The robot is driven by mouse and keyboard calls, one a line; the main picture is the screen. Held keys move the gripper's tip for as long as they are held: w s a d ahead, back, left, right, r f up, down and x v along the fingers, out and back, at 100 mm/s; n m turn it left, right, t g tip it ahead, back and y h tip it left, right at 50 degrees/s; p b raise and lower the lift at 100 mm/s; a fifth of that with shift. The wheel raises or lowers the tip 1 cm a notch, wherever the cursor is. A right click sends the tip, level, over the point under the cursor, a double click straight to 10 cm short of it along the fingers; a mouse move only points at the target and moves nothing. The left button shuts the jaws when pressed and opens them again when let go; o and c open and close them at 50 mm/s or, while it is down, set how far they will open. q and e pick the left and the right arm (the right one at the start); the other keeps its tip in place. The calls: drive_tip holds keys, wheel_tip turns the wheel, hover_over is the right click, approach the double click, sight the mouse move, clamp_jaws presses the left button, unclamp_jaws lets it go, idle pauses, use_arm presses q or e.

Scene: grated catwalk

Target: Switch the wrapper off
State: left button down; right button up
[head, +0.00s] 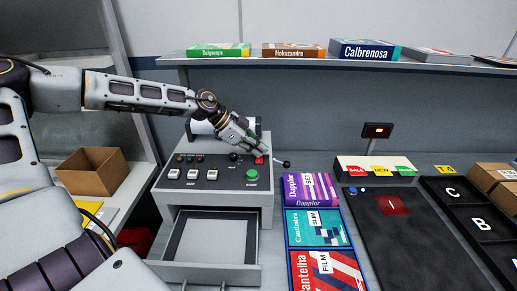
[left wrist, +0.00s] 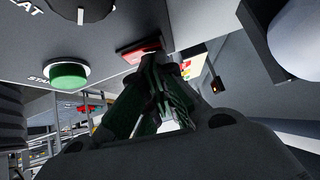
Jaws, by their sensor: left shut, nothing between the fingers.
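The wrapper (head: 215,192) is a grey machine with a dark sloped control panel. Its panel has several lamps, white buttons, a dark knob (head: 233,156), a green start button (head: 252,174) and a red square button (head: 260,160). My left gripper (head: 255,150) is shut and empty, its fingertips at the red button. In the left wrist view the red button (left wrist: 140,49) sits just past the fingertips (left wrist: 152,62), partly covered by them; I cannot tell whether they press it. The green button (left wrist: 68,75) is left of them. My right gripper is not in view.
An open drawer (head: 255,240) juts from the wrapper's front. A ball-tipped lever (head: 284,163) sticks out at its right. Boxes labelled Dapplor (head: 308,189), Cantimbra (head: 318,228) and Cantelha (head: 328,270) lie right of it, beside a dark pad (head: 395,235). A cardboard box (head: 92,172) stands left.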

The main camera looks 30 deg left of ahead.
use_arm(q)
drive_tip(key=shift+f, duration=0.2)
drive_tip(key=shift+s+d+r, duration=0.1)
drive_tip(key=shift+s, duration=0.05)
drive_tip(key=shift+s+d+p, duration=0.3)
drive_tip(key=shift+s+p, duration=0.2)
drive_tip(key=shift+p, duration=0.2)
idle(0.6)
